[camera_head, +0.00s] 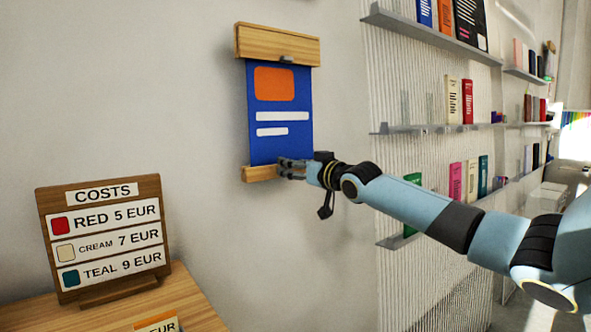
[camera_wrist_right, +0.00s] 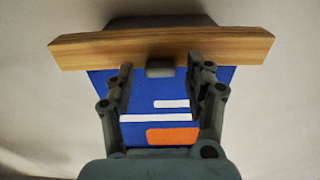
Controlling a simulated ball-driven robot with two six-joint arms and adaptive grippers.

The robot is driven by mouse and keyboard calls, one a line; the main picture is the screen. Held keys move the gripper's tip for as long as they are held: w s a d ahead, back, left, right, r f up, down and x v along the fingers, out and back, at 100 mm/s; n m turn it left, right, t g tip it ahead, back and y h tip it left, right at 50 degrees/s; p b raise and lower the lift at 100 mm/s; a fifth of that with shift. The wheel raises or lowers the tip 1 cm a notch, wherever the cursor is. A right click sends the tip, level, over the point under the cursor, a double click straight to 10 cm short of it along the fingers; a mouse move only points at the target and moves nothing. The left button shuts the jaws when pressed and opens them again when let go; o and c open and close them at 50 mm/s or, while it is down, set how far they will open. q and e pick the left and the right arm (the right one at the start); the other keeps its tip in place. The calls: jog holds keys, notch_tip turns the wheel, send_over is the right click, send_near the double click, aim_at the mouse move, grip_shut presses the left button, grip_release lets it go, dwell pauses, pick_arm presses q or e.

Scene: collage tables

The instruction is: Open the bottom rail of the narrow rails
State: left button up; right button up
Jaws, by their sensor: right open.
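The blue poster (camera_head: 262,130) hangs on the wall between a wooden top rail (camera_head: 290,48) and a narrow wooden bottom rail (camera_head: 257,174). A small grey clip (camera_head: 287,59) shows on the top rail. My right gripper (camera_head: 283,165) is at the right part of the bottom rail and hides some of it. In the right wrist view the bottom rail (camera_wrist_right: 90,50) appears upside down, with a grey clip (camera_wrist_right: 160,68) at its middle. My open right fingers (camera_wrist_right: 160,84) stand on either side of this clip, with gaps between. My left gripper is out of view.
A wooden price board (camera_head: 112,192) stands on a wooden table (camera_head: 188,292) at lower left, with a small sign (camera_head: 158,324) at the front edge. Wall shelves (camera_head: 432,34) with books are on the right, behind my right arm. The wall left of the poster is bare.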

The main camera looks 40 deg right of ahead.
grip_shut()
